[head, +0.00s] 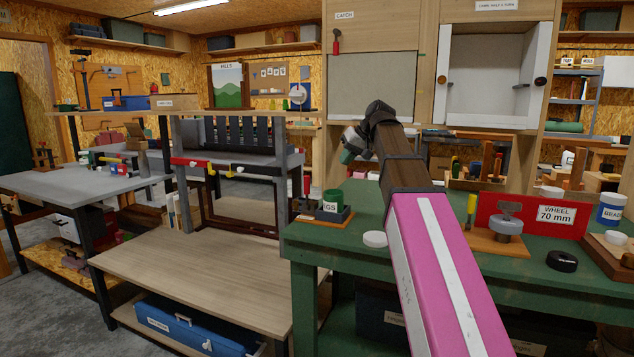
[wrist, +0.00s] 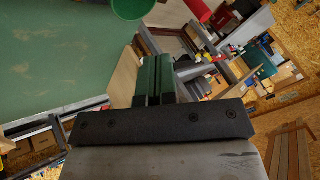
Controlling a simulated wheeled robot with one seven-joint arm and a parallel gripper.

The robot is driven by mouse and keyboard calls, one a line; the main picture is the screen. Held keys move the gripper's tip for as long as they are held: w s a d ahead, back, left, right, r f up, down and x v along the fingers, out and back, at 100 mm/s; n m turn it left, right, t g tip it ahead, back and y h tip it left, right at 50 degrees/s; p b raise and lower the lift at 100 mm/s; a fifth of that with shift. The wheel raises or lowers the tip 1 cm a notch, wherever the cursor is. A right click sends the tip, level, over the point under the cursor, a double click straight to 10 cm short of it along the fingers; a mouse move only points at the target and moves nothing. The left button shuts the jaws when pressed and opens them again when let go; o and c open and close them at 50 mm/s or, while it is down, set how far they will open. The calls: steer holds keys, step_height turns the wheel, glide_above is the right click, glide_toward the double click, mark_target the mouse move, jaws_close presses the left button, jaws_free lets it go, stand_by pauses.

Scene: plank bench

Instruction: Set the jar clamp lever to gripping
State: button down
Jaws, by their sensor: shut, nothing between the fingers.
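A small dark clamp block on a wooden board (head: 335,216) stands at the left end of the green bench, with a green jar (head: 333,200) in it and a label partly reading "GS". An upright red-handled lever (head: 307,186) shows at its left. My gripper (head: 346,157), with green fingers, is above and behind the jar, apart from it. In the wrist view, the fingers (wrist: 153,80) are shut and empty. The green jar (wrist: 131,8) is cut by the top edge there, and a red cylindrical piece (wrist: 198,10) shows to its right. I cannot tell the lever's setting.
A white lid (head: 375,239) lies right of the clamp on the green bench (head: 340,255). Further right are a grey knobbed fixture (head: 507,225), a red "WHEEL 70 mm" sign (head: 556,215) and a black disc (head: 562,261). A lower wooden bench (head: 190,262) stands at left.

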mark_target(307, 185)
steer(key=x, duration=0.3)
steer(key=a+x, duration=0.1)
steer(key=x, duration=0.3)
steer(key=s+a+r+x, duration=0.1)
steer(key=x, duration=0.3)
steer(key=shift+a+f, duration=0.1)
steer(key=shift+a, duration=0.6)
